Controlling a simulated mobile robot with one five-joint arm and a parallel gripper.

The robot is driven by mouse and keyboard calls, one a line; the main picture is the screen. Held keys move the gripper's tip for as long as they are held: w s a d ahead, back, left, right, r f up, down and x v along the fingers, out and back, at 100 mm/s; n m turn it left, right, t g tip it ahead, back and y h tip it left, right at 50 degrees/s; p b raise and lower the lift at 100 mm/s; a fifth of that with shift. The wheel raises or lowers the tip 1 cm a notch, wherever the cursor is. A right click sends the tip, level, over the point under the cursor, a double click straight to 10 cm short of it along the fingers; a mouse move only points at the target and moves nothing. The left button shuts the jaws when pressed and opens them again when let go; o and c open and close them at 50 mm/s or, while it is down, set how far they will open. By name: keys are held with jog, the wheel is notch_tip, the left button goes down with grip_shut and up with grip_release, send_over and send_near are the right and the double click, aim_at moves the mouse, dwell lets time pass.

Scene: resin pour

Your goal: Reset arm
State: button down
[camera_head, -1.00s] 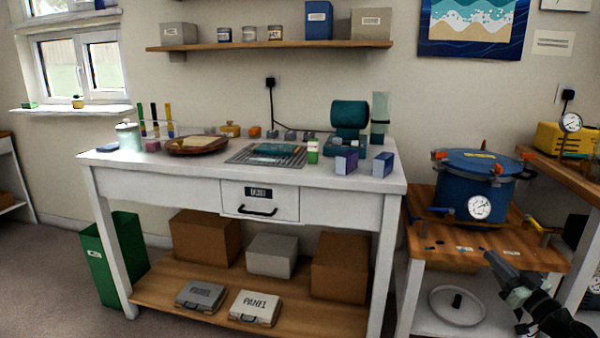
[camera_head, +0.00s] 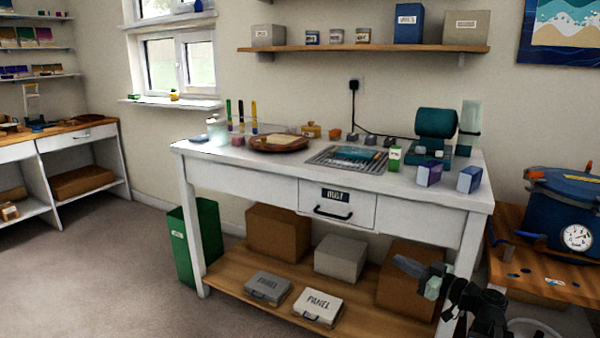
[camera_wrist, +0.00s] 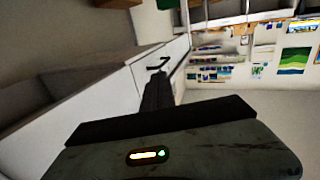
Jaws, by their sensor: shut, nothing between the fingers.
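My gripper (camera_head: 408,265) shows at the lower right of the head view, in front of the lower shelf and right leg of the white workbench (camera_head: 245,178). It is shut and empty, and touches nothing that I can see. In the wrist view the dark gripper (camera_wrist: 157,90) points out over a white surface with a dark handle (camera_wrist: 157,66). No object is held.
A blue pressure pot (camera_head: 560,215) with a gauge stands on a wooden-topped stand at the right. Boxes and two panel cases (camera_head: 318,304) lie on the bench's lower shelf. A green bin (camera_head: 200,240) stands left of it. The floor (camera_head: 100,265) at left is clear.

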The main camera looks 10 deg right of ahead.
jog(key=a+f+n+g, duration=0.2)
jog(key=a+f+g, duration=0.3)
jog(key=a, duration=0.8)
jog(key=a+f+n+g, duration=0.1)
jog(key=a+f+g, duration=0.4)
jog(key=a, duration=0.9)
jog(key=s+a+f+m+g+h+p, duration=0.1)
jog(key=s+a+f+m+g+h, duration=0.3)
jog(key=s+f, duration=0.45)
jog(key=s+d+f+m+g+h, duration=0.1)
jog(key=d+f+m+h, duration=0.4)
jog(key=d, duration=0.4)
notch_tip(320, 180, up, 39)
jog(key=m+p, duration=0.1)
jog(key=p, duration=3.7)
jog(key=shift+s+r+h, duration=0.15)
jog(key=shift+r+h, duration=0.05)
jog(key=shift+h, duration=0.1)
